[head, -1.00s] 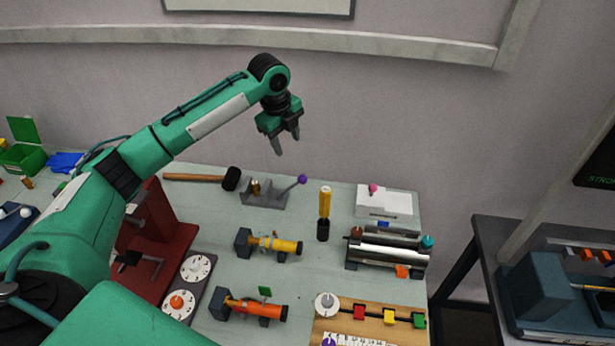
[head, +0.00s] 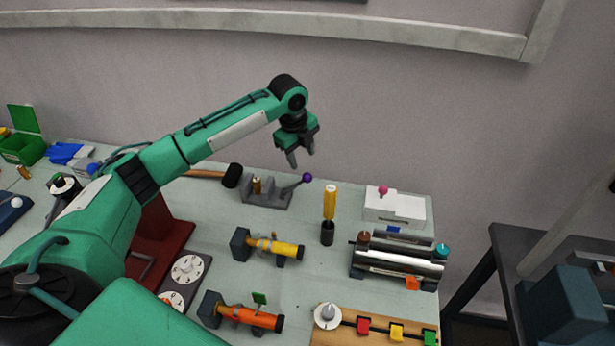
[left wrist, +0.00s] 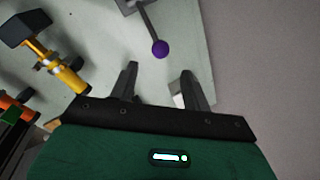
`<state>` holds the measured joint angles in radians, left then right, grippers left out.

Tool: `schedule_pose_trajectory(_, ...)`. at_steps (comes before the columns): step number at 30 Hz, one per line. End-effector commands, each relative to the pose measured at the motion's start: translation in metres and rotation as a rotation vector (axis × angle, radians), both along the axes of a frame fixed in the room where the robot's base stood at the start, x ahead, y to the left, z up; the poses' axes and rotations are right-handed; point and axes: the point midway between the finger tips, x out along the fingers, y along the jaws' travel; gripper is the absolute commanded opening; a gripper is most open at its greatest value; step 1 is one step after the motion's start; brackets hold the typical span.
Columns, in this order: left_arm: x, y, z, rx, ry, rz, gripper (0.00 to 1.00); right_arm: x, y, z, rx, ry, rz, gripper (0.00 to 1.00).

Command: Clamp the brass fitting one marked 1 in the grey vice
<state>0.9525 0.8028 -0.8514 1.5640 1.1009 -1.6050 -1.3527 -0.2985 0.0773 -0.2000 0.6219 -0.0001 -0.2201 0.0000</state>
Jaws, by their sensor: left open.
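The grey vice (head: 268,196) stands at the back of the table, its purple-knobbed lever (head: 307,178) to the right. A small brass fitting (head: 256,186) stands upright at the vice's left part; I cannot tell whether it is clamped. Another small brass piece (head: 24,172) is at the far left. No number is readable on either. My left gripper (head: 300,160) is open and empty, raised above and behind the lever knob in the picture. In the left wrist view its fingers (left wrist: 160,72) are apart, with the knob (left wrist: 160,48) beyond them and the vice (left wrist: 128,4) cut off at the top.
A mallet (head: 232,175) lies left of the vice. A yellow-handled tool (head: 329,202) stands upright to its right. A yellow tube (head: 273,246) and an orange tube (head: 250,317) lie in front. A roller device (head: 398,262) and a white box (head: 396,207) are at right.

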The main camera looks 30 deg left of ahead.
Motion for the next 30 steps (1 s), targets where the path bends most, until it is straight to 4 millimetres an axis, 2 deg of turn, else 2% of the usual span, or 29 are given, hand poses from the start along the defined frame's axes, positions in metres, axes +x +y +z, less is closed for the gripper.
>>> schedule_pose_trajectory(4, 0.005, -0.002, -0.031, 0.000, 0.005, 0.002, 0.48, -0.008, -0.003, 0.011, -0.003, 0.010, 0.001, 0.00)
schedule_pose_trajectory(9, 0.012, -0.004, -0.065, 0.000, 0.003, 0.001, 0.48, -0.006, -0.004, 0.019, -0.005, 0.008, 0.002, 0.00)
schedule_pose_trajectory(15, 0.017, -0.006, -0.091, 0.000, 0.001, 0.001, 0.48, -0.003, -0.005, 0.024, -0.005, 0.004, 0.003, 0.00)
schedule_pose_trajectory(20, 0.018, -0.006, -0.100, 0.001, 0.000, 0.000, 0.48, -0.003, -0.005, 0.025, -0.005, 0.004, 0.002, 0.00)
schedule_pose_trajectory(27, 0.019, -0.006, -0.101, 0.001, 0.000, 0.000, 0.48, -0.003, -0.004, 0.025, -0.005, 0.003, 0.002, 0.00)
schedule_pose_trajectory(28, 0.019, -0.006, -0.101, 0.001, 0.000, 0.000, 0.46, -0.003, -0.004, 0.025, -0.004, 0.003, 0.002, 0.00)
schedule_pose_trajectory(30, 0.019, -0.006, -0.101, 0.001, 0.000, 0.000, 0.33, -0.002, -0.003, 0.025, -0.004, 0.003, 0.002, 0.00)
